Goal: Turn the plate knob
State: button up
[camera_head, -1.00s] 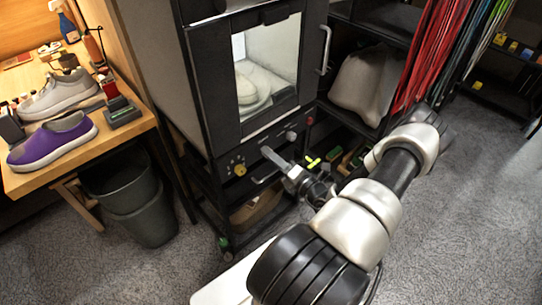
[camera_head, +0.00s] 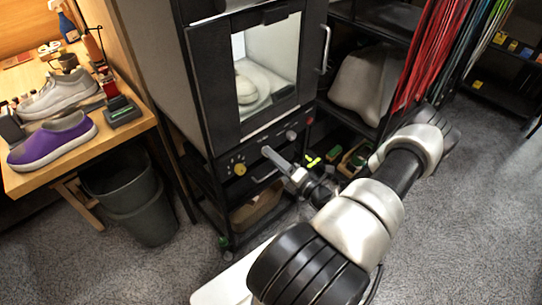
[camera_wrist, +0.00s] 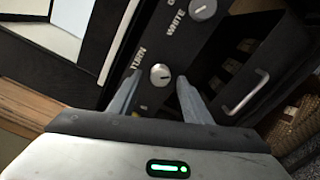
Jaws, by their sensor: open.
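The plate knob (camera_wrist: 160,75) is a small round grey knob with a pointer mark, on the black panel below the cabinet window. A label reading "TURN" is beside it in the wrist view. My gripper (camera_wrist: 160,80) is open, with one finger on each side of this knob; I cannot tell whether either finger touches it. In the head view my gripper (camera_head: 272,158) reaches the panel's front, and the knob is hidden behind it. Through the window a pale object (camera_head: 246,90) sits on a round white plate (camera_head: 262,103).
A second grey knob (camera_wrist: 203,9) labelled "WHITE" is nearby. A yellow knob (camera_head: 239,169) is on the panel's left. A drawer handle (camera_wrist: 247,92) lies right of my fingers. A grey bin (camera_head: 140,205) and a table with shoes (camera_head: 55,142) are at left.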

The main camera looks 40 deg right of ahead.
jog(key=s+d+p, duration=0.1)
jog(key=s, duration=1.5)
jog(key=shift+w+d, duration=0.1)
